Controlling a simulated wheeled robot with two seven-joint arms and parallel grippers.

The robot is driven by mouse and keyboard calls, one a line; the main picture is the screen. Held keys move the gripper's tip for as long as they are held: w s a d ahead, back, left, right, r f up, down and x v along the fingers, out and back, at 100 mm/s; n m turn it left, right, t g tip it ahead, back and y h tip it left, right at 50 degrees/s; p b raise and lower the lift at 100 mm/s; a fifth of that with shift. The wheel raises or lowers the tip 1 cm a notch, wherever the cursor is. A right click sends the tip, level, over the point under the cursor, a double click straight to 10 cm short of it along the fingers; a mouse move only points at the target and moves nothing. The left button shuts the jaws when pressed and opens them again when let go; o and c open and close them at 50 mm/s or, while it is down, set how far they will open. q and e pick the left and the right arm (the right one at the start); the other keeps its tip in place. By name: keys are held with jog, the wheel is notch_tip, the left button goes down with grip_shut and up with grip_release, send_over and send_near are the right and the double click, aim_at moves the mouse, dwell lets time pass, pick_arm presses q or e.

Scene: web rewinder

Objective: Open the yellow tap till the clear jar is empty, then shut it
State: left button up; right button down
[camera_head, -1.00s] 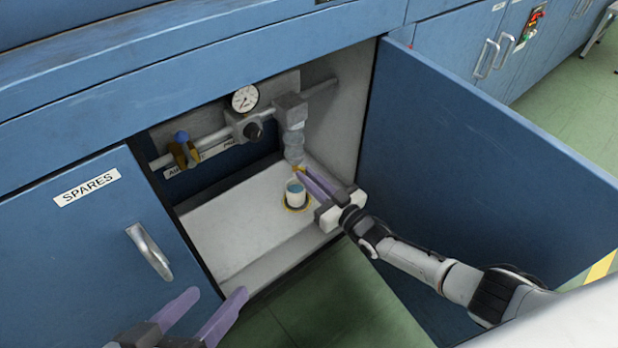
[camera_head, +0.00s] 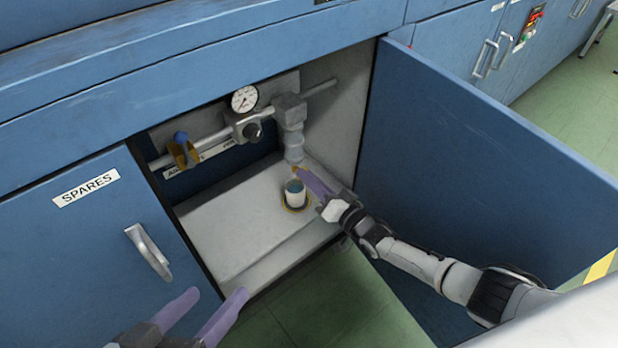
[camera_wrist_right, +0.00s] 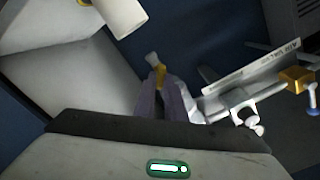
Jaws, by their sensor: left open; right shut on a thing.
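The clear jar (camera_head: 294,146) hangs under the grey filter head in the open cabinet; I cannot tell its liquid level. The small yellow tap (camera_head: 295,168) is at its lower end. My right gripper (camera_head: 302,175) is shut on the tap, with its fingers rolled nearly edge-on. In the right wrist view the tap (camera_wrist_right: 160,74) shows between the fingertips. A white cup (camera_head: 295,196) with bluish liquid stands below the tap, on the cabinet floor in a yellow ring. My left gripper (camera_head: 217,293) is open and empty, outside the cabinet at lower left.
A pressure gauge (camera_head: 244,98), a black knob and a blue-handled valve (camera_head: 182,148) sit on the pipe to the left. The open blue door (camera_head: 470,170) stands right of my right arm. The cabinet floor (camera_head: 230,230) left of the cup is clear.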

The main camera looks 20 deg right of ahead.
jog(key=shift+d+f+m, duration=0.1)
jog(key=shift+m, duration=2.35)
jog(key=shift+f+m, duration=0.1)
jog(key=shift+m, duration=2.35)
jog(key=c, duration=1.8)
grip_release()
pick_arm(q)
jog(key=shift+g+y, duration=0.7)
jog(key=shift+y, duration=0.2)
jog(key=f+p, duration=0.1)
jog(key=a+f+p, duration=0.2)
jog(key=p, duration=0.1)
jog(key=shift+s+f, duration=0.25)
pick_arm(e)
jog(key=v, duration=1)
jog(key=shift+s+r, duration=0.1)
jog(key=shift+s, duration=0.1)
pick_arm(q)
jog(key=shift+r, duration=0.1)
